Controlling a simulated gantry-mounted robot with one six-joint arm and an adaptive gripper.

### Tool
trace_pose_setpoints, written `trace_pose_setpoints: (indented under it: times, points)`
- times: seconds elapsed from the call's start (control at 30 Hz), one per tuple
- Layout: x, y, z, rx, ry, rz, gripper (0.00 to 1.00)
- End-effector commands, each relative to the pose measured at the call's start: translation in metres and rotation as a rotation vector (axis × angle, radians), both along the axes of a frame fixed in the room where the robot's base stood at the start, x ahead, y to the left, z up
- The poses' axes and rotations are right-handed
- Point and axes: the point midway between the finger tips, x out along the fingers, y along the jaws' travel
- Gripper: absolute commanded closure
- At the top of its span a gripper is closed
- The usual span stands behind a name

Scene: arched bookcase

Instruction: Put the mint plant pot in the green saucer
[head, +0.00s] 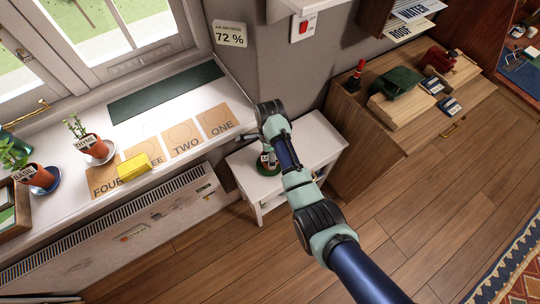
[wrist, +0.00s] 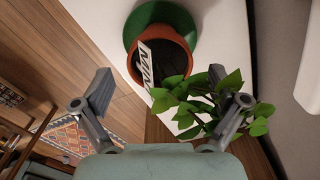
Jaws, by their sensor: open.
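The terracotta mint pot (wrist: 176,44) has a white label, partly readable as "MIN", and a leafy green plant. In the wrist view it stands over the green saucer (wrist: 146,14), whose rim shows around its far side. The pot looks upright in the saucer, but its base is hidden. In the head view the green saucer (head: 268,171) is on a small white table, partly hidden by my arm. My gripper (wrist: 160,78) is open, with its fingers apart on either side of the view. Leaves overlap the right finger; neither finger visibly grips the pot.
The white table (head: 310,150) stands between the radiator and a wooden cabinet (head: 375,130). The windowsill holds two other potted plants, in saucers, the nearer labelled basil (head: 38,176), a yellow block (head: 134,166) and numbered cards (head: 215,122). The wall is close beside the table.

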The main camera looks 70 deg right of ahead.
Motion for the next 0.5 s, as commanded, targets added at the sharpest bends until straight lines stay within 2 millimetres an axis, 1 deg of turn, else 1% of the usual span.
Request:
trace_pose_setpoints:
  times: [0.03, 0.1, 0.2, 0.33, 0.5]
  points:
    - [0.000, 0.000, 0.021, -0.001, 0.000, 0.000, 0.03]
    - [0.000, 0.000, 0.035, -0.002, -0.001, 0.000, 0.03]
    - [0.000, 0.000, 0.049, 0.000, 0.000, 0.000, 0.03]
    - [0.000, 0.000, 0.056, 0.001, 0.000, 0.000, 0.03]
    - [0.000, 0.000, 0.056, 0.001, 0.000, 0.000, 0.03]
